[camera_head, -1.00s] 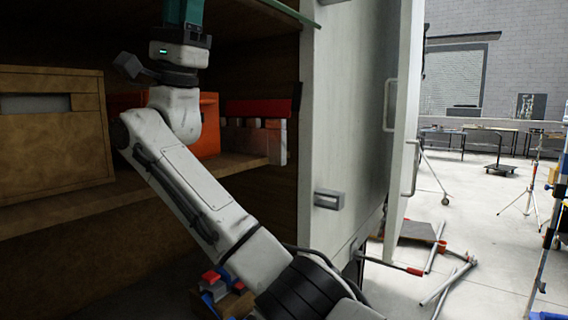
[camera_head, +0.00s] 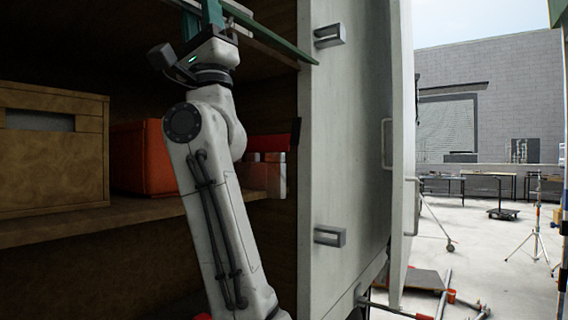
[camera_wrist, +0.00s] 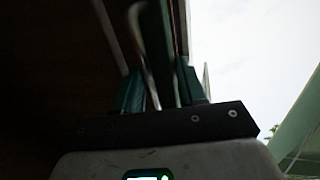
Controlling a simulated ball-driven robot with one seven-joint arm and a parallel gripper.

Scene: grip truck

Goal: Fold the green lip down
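The green lip (camera_head: 272,35) is a long thin bar at the top of the truck's open storage bay. It slants down to the right, and its free end lies in front of the white side panel. My gripper (camera_head: 203,8) is at the top edge of the head view, pointing up, beside the left part of the lip; its tips are cut off. In the wrist view, the two teal fingers of my gripper (camera_wrist: 161,82) stand apart, with a dark, blurred strip running up between them. I cannot tell whether either finger touches it.
A wooden box (camera_head: 52,160) and an orange-red crate (camera_head: 145,158) stand on the shelf (camera_head: 60,224) left of my arm. A red bar (camera_head: 268,142) sits behind my arm. The white side panel (camera_head: 345,150) with metal handles bounds the bay on the right. Open floor lies beyond.

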